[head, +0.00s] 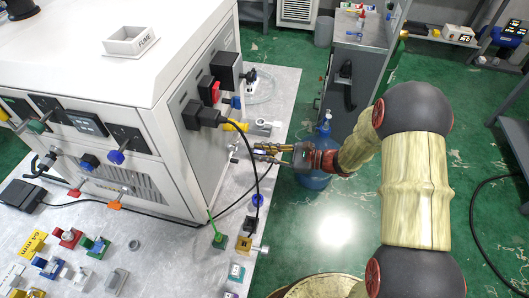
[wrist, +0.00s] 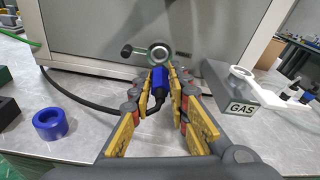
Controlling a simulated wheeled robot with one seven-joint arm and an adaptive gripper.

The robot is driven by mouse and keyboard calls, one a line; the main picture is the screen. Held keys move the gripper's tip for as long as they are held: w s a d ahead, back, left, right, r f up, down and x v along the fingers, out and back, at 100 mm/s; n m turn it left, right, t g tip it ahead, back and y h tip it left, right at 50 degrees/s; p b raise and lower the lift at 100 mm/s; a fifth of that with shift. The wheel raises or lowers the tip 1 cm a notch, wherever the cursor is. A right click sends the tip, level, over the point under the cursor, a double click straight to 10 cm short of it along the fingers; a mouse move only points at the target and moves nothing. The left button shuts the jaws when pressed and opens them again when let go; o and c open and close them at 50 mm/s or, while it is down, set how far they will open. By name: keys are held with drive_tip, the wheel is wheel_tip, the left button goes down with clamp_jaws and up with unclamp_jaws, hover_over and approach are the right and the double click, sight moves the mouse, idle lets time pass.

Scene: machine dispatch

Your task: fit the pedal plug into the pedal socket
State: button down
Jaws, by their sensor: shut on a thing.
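My gripper (head: 262,152) is at the right side of the white machine (head: 215,135). In the wrist view its yellow-padded fingers (wrist: 164,92) are shut on a blue plug, which I take for the pedal plug (wrist: 158,77). A black cable trails from the plug to the left. A round, pale-rimmed port (wrist: 160,53) on the machine wall, likely the pedal socket, shows just beyond the plug's tip. I cannot tell whether they touch. The plug is hard to make out in the head view. A black pedal box (head: 22,195) lies at the left of the bench.
A dark lever (wrist: 127,50) sits left of the port. A grey GAS block (wrist: 243,105) with a white ring holder stands to the right. A blue ring (wrist: 50,124) lies on the bench at left.

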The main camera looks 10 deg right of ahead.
sight(253, 151)
drive_tip(key=shift+r+x, duration=0.15)
drive_tip(key=shift+x, duration=0.8)
drive_tip(key=shift+r+x, duration=0.1)
drive_tip(key=shift+x, duration=0.85)
drive_tip(key=shift+x, duration=0.9)
idle(0.4)
drive_tip(key=c, duration=1.6)
unclamp_jaws()
drive_tip(key=shift+s+r, duration=0.1)
drive_tip(key=shift+r, duration=0.1)
drive_tip(key=shift+f+p+v, duration=0.1)
drive_tip(key=shift+p+v, duration=0.15)
drive_tip(key=shift+v, duration=0.6)
drive_tip(key=shift+f+p+v, duration=0.15)
drive_tip(key=shift+p+v, duration=0.05)
drive_tip(key=shift+v, duration=0.65)
drive_tip(key=shift+d, duration=0.15)
